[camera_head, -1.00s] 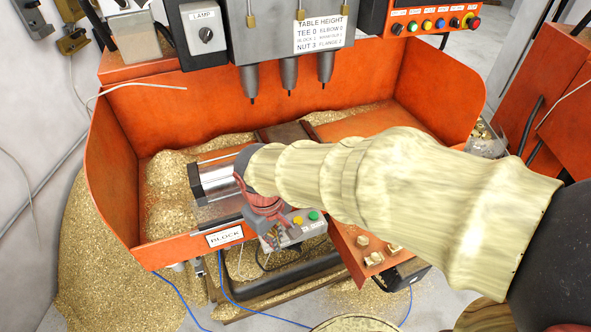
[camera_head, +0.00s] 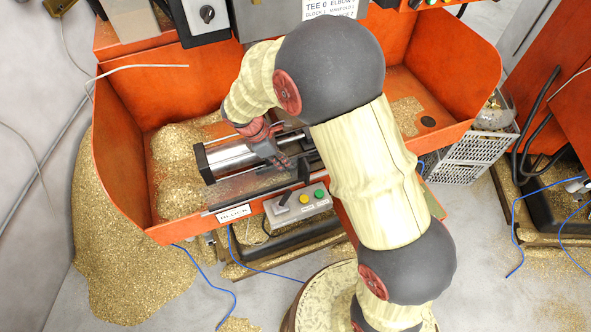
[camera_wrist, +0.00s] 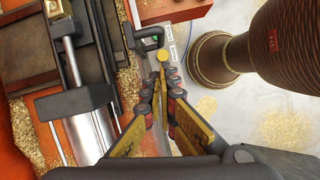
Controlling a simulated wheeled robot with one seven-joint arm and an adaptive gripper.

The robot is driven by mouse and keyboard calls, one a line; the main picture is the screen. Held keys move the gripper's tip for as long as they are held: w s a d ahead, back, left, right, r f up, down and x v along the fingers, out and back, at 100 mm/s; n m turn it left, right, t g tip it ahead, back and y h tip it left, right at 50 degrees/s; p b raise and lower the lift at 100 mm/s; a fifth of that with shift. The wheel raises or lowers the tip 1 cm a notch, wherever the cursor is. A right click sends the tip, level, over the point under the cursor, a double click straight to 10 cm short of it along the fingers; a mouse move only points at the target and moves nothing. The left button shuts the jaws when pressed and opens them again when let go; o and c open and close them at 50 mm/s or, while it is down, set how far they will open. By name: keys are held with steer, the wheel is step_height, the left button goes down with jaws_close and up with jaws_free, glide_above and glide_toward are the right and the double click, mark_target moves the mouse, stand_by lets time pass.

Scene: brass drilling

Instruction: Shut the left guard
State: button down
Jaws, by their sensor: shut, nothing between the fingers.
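A clear panel (camera_head: 236,193), which looks like the left guard, lies along the front of the vise-like metal fixture (camera_head: 228,157) in the orange tray, above the BLOCK label (camera_head: 234,214). How far it is open or shut I cannot tell. My gripper (camera_head: 286,165) is over the right part of this fixture, pointing down and to the right, and partly hides it. In the wrist view my gripper (camera_wrist: 160,72) has its fingers together and holds nothing. A small yellow disc (camera_wrist: 162,54) shows at its fingertips; whether they touch is unclear. The fixture (camera_wrist: 80,75) is left of the fingers.
A control box (camera_head: 298,206) with yellow and green buttons hangs on the tray's front edge, close to my gripper. Brass chips (camera_head: 180,155) are heaped in the orange tray (camera_head: 120,155). A brown ribbed column (camera_wrist: 245,55) is at right in the wrist view.

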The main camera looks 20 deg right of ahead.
steer(key=p+x, duration=0.1)
steer(key=x, duration=0.9)
steer(key=shift+w, duration=0.25)
steer(key=shift+d, duration=0.1)
steer(key=w+d, duration=0.1)
steer(key=d, duration=2.9)
steer(key=shift+w+d, duration=0.3)
steer(key=shift+w, duration=0.1)
steer(key=shift+r+p, duration=0.1)
steer(key=shift+p, duration=0.25)
steer(key=p+v, duration=0.6)
steer(key=v, duration=0.3)
steer(key=shift+a+r, duration=0.25)
steer(key=shift+r, duration=0.05)
